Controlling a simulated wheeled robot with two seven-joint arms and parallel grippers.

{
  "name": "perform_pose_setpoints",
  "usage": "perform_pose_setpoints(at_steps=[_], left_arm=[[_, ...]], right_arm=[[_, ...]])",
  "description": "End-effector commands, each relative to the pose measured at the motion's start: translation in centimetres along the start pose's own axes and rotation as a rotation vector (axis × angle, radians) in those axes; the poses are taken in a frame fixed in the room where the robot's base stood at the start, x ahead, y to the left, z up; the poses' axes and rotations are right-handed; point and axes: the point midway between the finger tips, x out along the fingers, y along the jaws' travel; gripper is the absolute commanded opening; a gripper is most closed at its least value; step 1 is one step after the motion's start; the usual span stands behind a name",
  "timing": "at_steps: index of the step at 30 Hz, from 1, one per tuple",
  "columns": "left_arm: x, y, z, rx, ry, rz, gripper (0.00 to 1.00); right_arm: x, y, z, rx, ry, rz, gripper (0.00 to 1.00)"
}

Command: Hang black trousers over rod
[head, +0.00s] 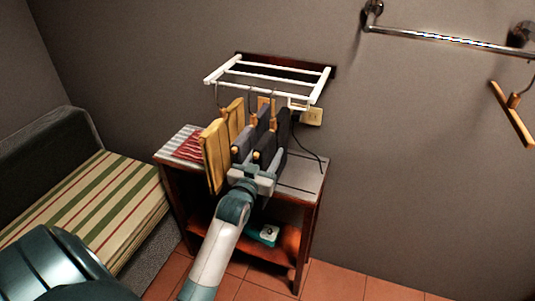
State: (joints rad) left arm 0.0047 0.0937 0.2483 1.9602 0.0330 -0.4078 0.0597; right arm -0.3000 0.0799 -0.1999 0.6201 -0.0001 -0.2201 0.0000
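The black trousers (284,125) appear as a narrow dark cloth hanging from the white wall rack, behind and to the right of my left gripper. My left gripper (266,128) points away from me among the hanging clothes. A chrome rod (440,39) is fixed to the wall at the upper right. My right gripper is not in view.
Yellow trousers (213,155) hang left of my gripper from the white rack (268,75). A wooden cabinet (308,190) stands below, with a red-striped cloth (187,147) on top. An empty wooden hanger (512,113) hangs at the right. A striped bench (90,205) is at left.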

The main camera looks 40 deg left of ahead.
Motion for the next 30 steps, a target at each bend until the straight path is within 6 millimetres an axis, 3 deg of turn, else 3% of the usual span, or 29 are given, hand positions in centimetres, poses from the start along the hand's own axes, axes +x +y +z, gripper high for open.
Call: perform_pose_setpoints(at_steps=[11, 17, 30], left_arm=[[-1.7, 0.0, 0.3, 0.0, -0.001, 0.0, 0.45], [-4.8, 0.0, 0.4, 0.0, -0.002, 0.0, 0.45], [-13.6, 0.0, 0.3, 0.0, -0.001, 0.0, 0.45]], right_arm=[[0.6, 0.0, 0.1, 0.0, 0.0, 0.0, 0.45], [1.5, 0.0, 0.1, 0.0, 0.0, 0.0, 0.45], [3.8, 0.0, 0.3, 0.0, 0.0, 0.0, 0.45]])
